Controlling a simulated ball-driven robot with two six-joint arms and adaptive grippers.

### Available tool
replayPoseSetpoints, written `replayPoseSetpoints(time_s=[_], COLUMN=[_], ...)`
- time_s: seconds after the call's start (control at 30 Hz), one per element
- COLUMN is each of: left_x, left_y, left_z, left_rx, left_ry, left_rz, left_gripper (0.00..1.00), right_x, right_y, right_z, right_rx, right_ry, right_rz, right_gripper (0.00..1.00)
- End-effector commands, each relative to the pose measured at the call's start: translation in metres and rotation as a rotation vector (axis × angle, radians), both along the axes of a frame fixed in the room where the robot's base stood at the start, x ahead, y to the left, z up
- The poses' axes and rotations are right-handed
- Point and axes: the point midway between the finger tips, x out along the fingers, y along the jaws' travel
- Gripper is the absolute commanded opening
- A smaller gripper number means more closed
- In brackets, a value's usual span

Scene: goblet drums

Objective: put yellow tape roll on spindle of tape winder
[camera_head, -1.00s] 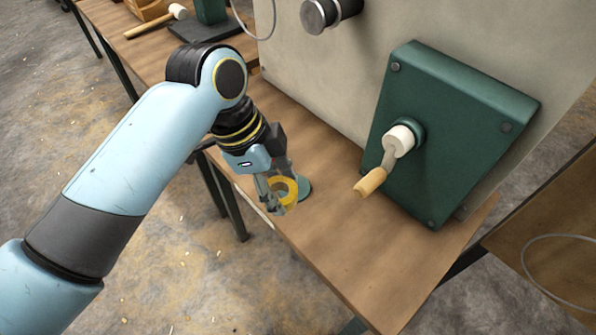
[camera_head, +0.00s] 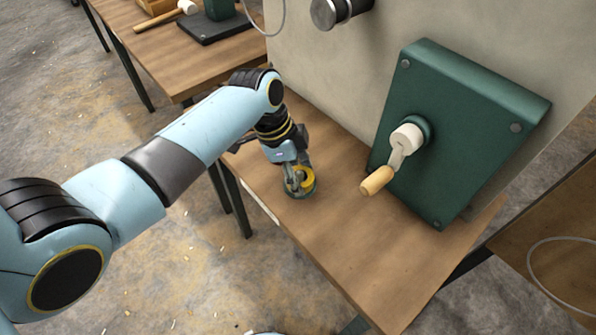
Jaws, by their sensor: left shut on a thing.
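My left gripper (camera_head: 300,186) is shut on the yellow tape roll (camera_head: 308,176), low over the near-left part of the wooden bench. The fingers hide part of the roll. A small round green base (camera_head: 304,193) shows under and around the roll; whether they touch I cannot tell. A green box (camera_head: 462,120) with a white hub and a wooden-handled crank (camera_head: 378,180) is on the upright panel, right of the gripper. A metal cylinder (camera_head: 338,10) sticks out of the panel at the top. I cannot tell which part is the winder's spindle. My right gripper is not in view.
The bench top (camera_head: 350,240) is clear in front of the panel (camera_head: 330,80). A second bench at the upper left holds a mallet (camera_head: 165,16) and a dark green stand (camera_head: 212,25). Another board with a pale loop (camera_head: 565,240) is at the right.

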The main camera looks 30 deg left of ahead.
Motion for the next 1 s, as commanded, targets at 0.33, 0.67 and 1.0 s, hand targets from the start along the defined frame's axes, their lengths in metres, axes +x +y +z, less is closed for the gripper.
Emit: replayPoseSetpoints(time_s=[0.33, 0.67, 1.0], left_x=[0.0, 0.0, -0.008], left_y=[0.0, 0.0, 0.017], left_z=[-0.002, 0.001, 0.061], left_rx=[0.0, 0.0, 0.003], left_ry=[0.0, 0.0, -0.004], left_rz=[0.0, 0.0, -0.001], left_gripper=[0.72, 0.75, 0.75], right_x=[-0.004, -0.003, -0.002], right_y=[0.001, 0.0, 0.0], right_z=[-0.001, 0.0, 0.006], right_rx=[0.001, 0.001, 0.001], right_ry=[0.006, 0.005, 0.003], right_rz=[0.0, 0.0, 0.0], right_gripper=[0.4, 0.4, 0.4])
